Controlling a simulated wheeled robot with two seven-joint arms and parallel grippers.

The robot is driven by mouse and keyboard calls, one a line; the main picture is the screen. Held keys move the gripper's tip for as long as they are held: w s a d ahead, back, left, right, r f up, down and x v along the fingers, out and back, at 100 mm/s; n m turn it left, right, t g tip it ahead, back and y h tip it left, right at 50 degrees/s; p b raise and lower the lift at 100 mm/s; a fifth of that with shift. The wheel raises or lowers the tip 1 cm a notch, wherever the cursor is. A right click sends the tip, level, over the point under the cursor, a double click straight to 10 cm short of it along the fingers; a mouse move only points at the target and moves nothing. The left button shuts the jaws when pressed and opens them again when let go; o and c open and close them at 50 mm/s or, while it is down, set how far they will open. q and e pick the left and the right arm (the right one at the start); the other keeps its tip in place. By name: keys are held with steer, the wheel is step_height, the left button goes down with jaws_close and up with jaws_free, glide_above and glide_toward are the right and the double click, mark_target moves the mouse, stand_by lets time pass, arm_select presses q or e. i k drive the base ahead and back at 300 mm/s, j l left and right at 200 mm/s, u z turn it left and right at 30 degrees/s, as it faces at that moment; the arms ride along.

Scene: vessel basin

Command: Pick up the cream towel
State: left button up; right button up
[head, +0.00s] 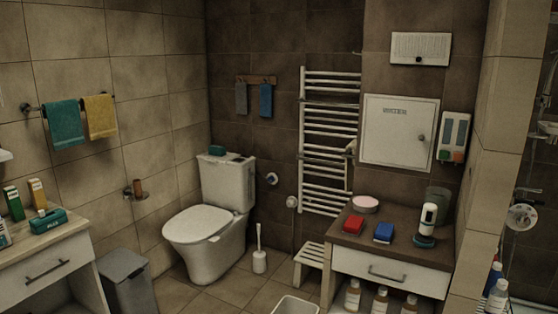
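No cream towel shows clearly in the head view. A narrow pale strip of cloth (349,168) hangs at the right side of the white ladder radiator (325,135); it may be the cream towel seen edge-on, but I cannot tell. A teal towel (65,124) and a mustard-yellow towel (100,116) hang side by side on the left wall rail. A grey cloth (241,98) and a blue cloth (266,100) hang on hooks on the back wall. Neither of my grippers is in view.
A white toilet (212,225) stands in the back corner, with a toilet brush (259,250) beside it. A small white stool (311,258) stands below the radiator, left of a vanity (390,268). A grey bin (128,282) stands at left. A white basin (296,305) is on the floor.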

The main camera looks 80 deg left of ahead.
mark_target(350, 163)
steer(key=u, duration=2.4)
steer(key=z, duration=4.5)
steer(key=u, duration=4)
